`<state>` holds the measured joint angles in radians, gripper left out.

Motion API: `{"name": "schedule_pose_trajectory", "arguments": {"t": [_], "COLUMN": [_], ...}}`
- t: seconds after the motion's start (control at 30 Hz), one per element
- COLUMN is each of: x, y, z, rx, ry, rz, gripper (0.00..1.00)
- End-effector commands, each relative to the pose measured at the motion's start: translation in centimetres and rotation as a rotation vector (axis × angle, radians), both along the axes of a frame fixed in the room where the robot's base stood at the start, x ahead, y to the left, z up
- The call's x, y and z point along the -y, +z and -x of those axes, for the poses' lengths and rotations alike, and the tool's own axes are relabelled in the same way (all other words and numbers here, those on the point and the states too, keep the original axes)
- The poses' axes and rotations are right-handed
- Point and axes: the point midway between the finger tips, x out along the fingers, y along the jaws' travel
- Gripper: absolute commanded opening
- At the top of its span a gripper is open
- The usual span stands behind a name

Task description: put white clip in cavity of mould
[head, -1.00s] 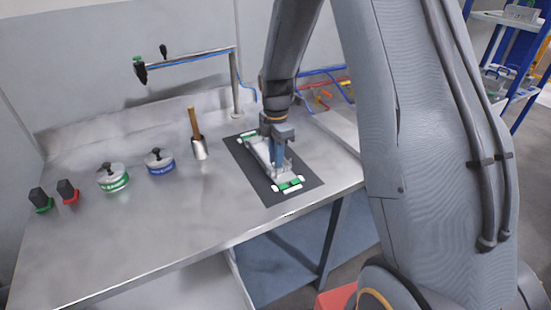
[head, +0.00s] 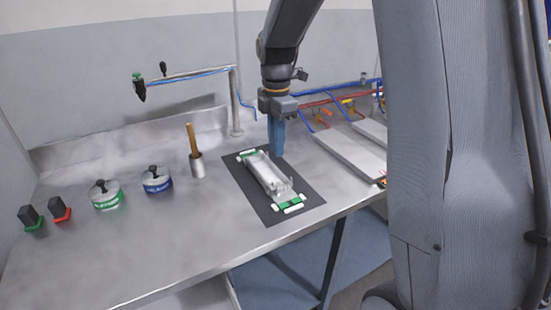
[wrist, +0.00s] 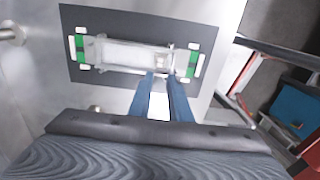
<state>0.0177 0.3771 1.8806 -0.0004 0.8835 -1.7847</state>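The long silver-white mould (head: 266,176), also in the wrist view (wrist: 120,54), lies on a dark mat (head: 240,180), with green and white pieces at both ends. White pieces (head: 293,209) sit at its near end. A small pale raised part (wrist: 163,62) shows in the mould close to my fingertips; I cannot tell if it is the white clip. My gripper (head: 278,154) points down at the mould's far right side, seemingly above the mat. In the wrist view my two blue fingertips (wrist: 160,76) are apart, with no clearly held thing between them.
A metal cup with a wooden handle (head: 197,166), blue-banded (head: 157,182) and green-banded (head: 106,196) round pots and two dark blocks stand left. Pale trays (head: 352,150) with blue rails and coloured clamps lie right. The front-left table is clear.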

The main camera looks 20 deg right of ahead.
Motion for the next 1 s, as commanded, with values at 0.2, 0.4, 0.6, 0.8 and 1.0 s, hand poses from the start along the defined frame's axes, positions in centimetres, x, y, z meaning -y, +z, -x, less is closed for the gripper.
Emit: {"name": "schedule_pose_trajectory", "arguments": {"t": [0.2,0.4,0.6,0.8,1.0], "x": [-0.1,-0.4,-0.6,-0.8,-1.0], "y": [0.1,-1.6,-3.5,-5.2,-5.9], "z": [1.7,7.1,13.3,18.6,20.9], "rx": [0.006,0.028,0.051,0.063,0.066], "ry": [-0.141,-0.601,-1.116,-1.541,-1.742], "rz": [0.0,-0.009,-0.033,-0.062,-0.081], "gripper": [0.17,0.17,0.17,0.17,0.17]}}
